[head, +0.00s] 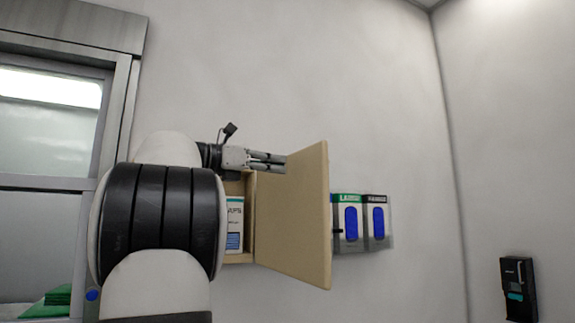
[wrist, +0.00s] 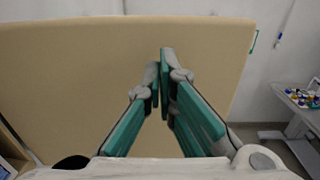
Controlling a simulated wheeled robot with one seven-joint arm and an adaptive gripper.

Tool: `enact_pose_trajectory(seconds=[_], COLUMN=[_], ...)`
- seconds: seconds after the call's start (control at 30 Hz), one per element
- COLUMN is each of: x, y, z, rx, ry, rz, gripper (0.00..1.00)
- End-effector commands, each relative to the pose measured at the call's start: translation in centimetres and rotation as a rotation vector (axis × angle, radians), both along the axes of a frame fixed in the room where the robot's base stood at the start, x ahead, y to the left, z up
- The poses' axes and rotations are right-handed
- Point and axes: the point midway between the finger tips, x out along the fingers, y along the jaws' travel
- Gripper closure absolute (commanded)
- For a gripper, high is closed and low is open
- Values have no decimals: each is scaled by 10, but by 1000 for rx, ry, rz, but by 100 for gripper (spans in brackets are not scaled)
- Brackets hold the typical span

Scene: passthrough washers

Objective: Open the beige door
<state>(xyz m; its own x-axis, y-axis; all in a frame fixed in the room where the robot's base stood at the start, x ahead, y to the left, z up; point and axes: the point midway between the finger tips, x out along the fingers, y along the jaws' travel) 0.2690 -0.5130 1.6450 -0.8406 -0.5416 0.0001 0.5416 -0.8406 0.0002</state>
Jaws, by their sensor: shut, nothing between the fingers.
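The beige door (head: 293,215) belongs to a small wall cabinet (head: 239,258) and stands swung well open, sticking out from the wall. A white box with dark print (head: 234,222) shows inside the cabinet; my arm hides the cabinet's left part. My gripper (head: 284,161) is at the top of the opening, its fingers together and pointing right at the door's upper inner side. In the wrist view, the beige door panel (wrist: 75,75) fills most of the picture behind my closed fingers (wrist: 160,62). I cannot tell whether the fingertips touch the door.
Two glove-box dispensers with blue fronts (head: 351,222) hang on the wall just right of the door. A dark dispenser (head: 518,288) is on the right wall. A window frame (head: 120,110) is at left. The wrist view shows a table (wrist: 300,105) with small colourful items.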

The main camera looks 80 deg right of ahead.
Motion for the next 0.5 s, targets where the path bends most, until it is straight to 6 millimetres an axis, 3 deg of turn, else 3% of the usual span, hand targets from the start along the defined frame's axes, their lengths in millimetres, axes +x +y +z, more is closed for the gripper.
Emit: enact_pose_trajectory(seconds=[0.2,0.5], x=[-22,-26], y=[-14,-18], z=[0,0], rx=[1,0], ry=[1,0], rz=[-1,2], gripper=[100,100])
